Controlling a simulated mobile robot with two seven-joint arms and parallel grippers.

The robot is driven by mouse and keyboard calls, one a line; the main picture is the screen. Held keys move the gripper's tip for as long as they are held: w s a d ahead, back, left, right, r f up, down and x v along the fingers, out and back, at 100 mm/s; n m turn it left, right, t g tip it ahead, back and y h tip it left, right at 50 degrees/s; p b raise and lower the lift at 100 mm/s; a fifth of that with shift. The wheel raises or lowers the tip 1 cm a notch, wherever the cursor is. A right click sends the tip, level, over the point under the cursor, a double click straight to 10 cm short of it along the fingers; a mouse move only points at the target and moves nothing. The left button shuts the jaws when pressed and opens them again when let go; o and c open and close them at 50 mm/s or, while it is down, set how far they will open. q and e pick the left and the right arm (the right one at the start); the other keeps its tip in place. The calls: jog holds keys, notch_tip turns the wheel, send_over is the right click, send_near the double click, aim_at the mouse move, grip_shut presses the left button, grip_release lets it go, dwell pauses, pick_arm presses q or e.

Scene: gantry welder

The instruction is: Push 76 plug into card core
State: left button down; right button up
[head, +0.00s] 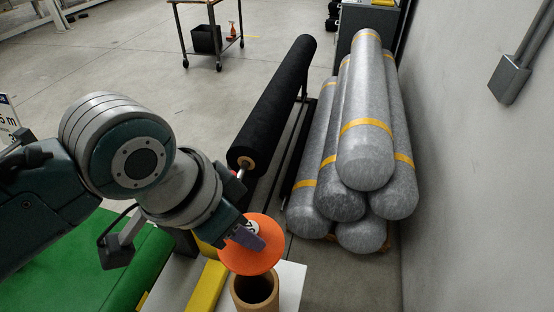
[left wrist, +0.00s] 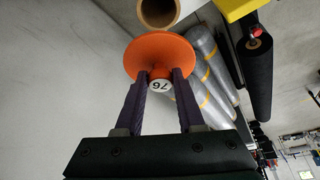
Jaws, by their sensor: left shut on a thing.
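My right gripper is out of view.
Grey wrapped rolls with yellow bands (head: 365,140) are stacked at the right by a wall. A black roll (head: 275,105) lies on a stand behind the core. A green surface (head: 120,270) and a yellow bar (head: 207,288) are at the left.

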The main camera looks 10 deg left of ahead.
aim_at(239, 246)
pick_arm(q)
jog(key=shift+m, duration=0.3)
jog(key=f, duration=0.1)
jog(key=f+b, duration=0.1)
jog(key=f, duration=0.3)
jog(key=shift+a+f+b, duration=0.25)
jog(key=shift+b, duration=0.05)
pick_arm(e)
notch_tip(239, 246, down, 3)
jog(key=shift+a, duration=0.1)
pick_arm(q)
notch_tip(239, 246, down, 6)
jog(key=b, duration=0.4)
jog(key=shift+r+b, duration=0.2)
jog(key=shift+b, duration=0.1)
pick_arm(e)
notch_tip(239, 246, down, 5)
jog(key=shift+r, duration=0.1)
pick_arm(q)
jog(key=shift+f, duration=0.3)
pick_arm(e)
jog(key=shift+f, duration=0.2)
pick_arm(q)
jog(key=shift+f+b, duration=1.55)
jog(key=shift+f, duration=0.2)
jog(key=shift+c, duration=2.2)
grip_release()
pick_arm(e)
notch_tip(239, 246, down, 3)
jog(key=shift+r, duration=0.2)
